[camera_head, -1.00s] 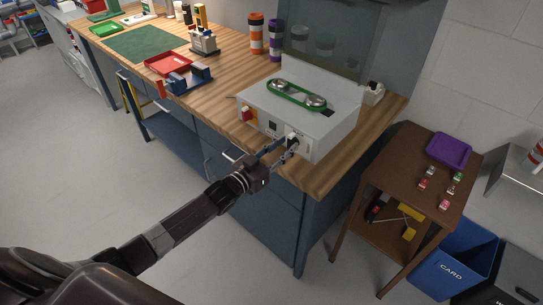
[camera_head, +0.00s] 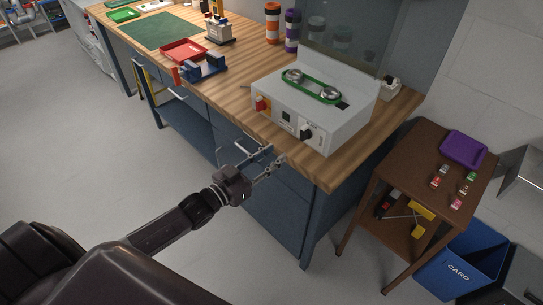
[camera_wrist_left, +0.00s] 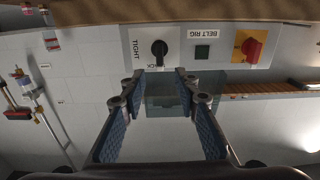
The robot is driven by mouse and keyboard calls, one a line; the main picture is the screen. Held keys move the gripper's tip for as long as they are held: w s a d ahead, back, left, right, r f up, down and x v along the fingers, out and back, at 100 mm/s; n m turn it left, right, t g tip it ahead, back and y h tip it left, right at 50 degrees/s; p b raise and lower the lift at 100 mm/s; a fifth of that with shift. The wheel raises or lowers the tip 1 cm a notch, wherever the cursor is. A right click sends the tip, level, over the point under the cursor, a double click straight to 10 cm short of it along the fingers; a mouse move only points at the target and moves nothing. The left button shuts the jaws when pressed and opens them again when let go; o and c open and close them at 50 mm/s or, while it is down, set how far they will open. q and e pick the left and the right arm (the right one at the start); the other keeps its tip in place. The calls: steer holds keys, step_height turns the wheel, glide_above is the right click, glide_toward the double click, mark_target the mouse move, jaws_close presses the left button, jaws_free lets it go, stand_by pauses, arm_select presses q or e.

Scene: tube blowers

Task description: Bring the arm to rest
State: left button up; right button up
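My left gripper (camera_head: 276,157) is in front of the bench and below the front edge of the grey belt rig. Its two fingers are spread apart with nothing between them, and they also show in the left wrist view (camera_wrist_left: 160,82). The belt rig (camera_head: 352,112) stands on the bench, with a green belt around two pulleys on top. Its front carries a black knob (camera_head: 306,131) and a red switch on a yellow plate (camera_head: 261,103). In the left wrist view the black knob (camera_wrist_left: 159,48) is beyond the fingertips, apart from them. My right gripper is not in view.
The wooden bench (camera_head: 240,75) holds a red tray (camera_head: 183,50), a blue fixture and orange and purple containers. A brown side table (camera_head: 410,160) with a purple tray (camera_head: 463,148) stands at the right, beside a blue bin (camera_head: 462,262). Open floor lies left of my arm.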

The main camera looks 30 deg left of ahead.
arm_select(q)
steer(key=shift+f, duration=0.1)
steer(key=s+a+f+n+g+y, duration=0.15)
steer(key=s+f, duration=0.25)
steer(key=f, duration=0.7)
steer(key=s+a+f+g+y, duration=0.25)
steer(key=s+f, duration=0.25)
steer(key=f, duration=0.5)
steer(key=s+a+f+n+g+y, duration=0.1)
steer(key=s+a+f+g, duration=0.2)
steer(key=f, duration=0.8)
steer(key=s+d+f+g+y, duration=0.1)
steer(key=s+d+f+g, duration=0.25)
steer(key=s+f, duration=1.1)
steer(key=s+d+f+g, duration=0.1)
steer(key=s+d+f, duration=0.1)
steer(key=s, duration=0.5)
steer(key=s+d+f+g, duration=0.1)
steer(key=s+f+g, duration=0.1)
steer(key=s, duration=0.6)
steer(key=s+d+f+m+g, duration=0.1)
steer(key=s+d+f+g, duration=0.1)
steer(key=s, duration=0.5)
steer(key=shift+s+d+b, duration=0.3)
